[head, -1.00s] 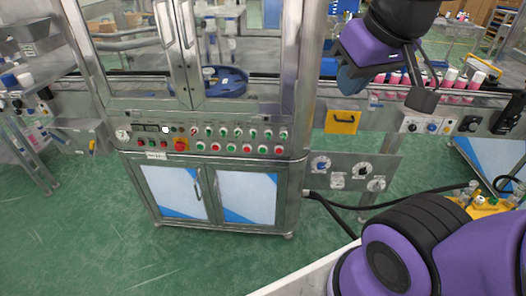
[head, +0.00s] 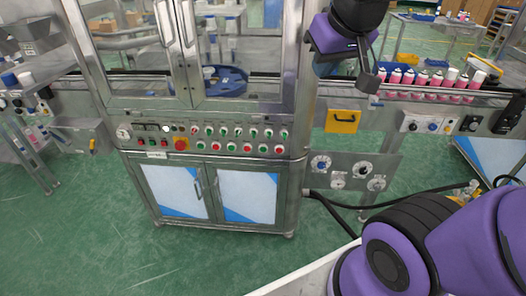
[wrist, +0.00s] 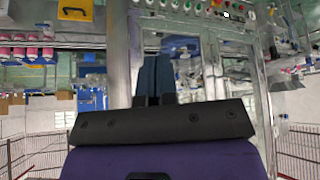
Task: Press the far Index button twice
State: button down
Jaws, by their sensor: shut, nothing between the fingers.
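The machine's control panel (head: 230,139) carries rows of small selector knobs and round red and green buttons. Their labels are too small to read, so I cannot tell which is the far Index button. A separate small panel (head: 428,124) with a few knobs or buttons, one blue, sits on the conveyor side at the right. My gripper (head: 368,84) hangs in the air right of the cabinet, in front of the conveyor and above the yellow plate. In the wrist view my gripper (wrist: 155,75) has its fingers together, empty, with part of the button panel (wrist: 205,10) beyond at the top.
Pink cans (head: 437,80) stand on the conveyor at the right. A yellow plate with a handle (head: 342,121) and a gauge panel (head: 348,171) are right of the cabinet. Green floor is open in front.

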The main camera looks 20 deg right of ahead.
aim_at(263, 149)
jog(key=w+d+f+t, duration=0.1)
jog(key=w+f, duration=0.3)
jog(key=w, duration=0.6)
jog(key=w+d+f+t, duration=0.15)
jog(key=w+f, duration=0.35)
jog(key=w, duration=0.5)
jog(key=w+f+t+y, duration=0.1)
jog(key=w+f+t, duration=0.1)
jog(key=w+f, duration=0.95)
notch_tip(263, 149, down, 16)
jog(key=w+m+t+y, duration=0.1)
jog(key=w+t+y, duration=0.1)
jog(key=w, duration=0.1)
jog(key=s+a+f+m+t, duration=0.1)
jog(key=s+f, duration=0.2)
jog(key=f, duration=0.5)
jog(key=s+a+f+m+t+y, duration=0.1)
jog(key=s+f+m+t, duration=0.1)
jog(key=f, duration=0.6)
jog(key=shift+s+f+y, duration=0.3)
jog(key=shift+s, duration=0.2)
jog(key=w+d, duration=0.4)
jog(key=w, duration=0.3)
jog(key=shift+w+d, duration=0.2)
jog(key=shift+w, duration=0.1)
jog(key=shift+w+d, duration=0.15)
jog(key=shift+w, duration=0.05)
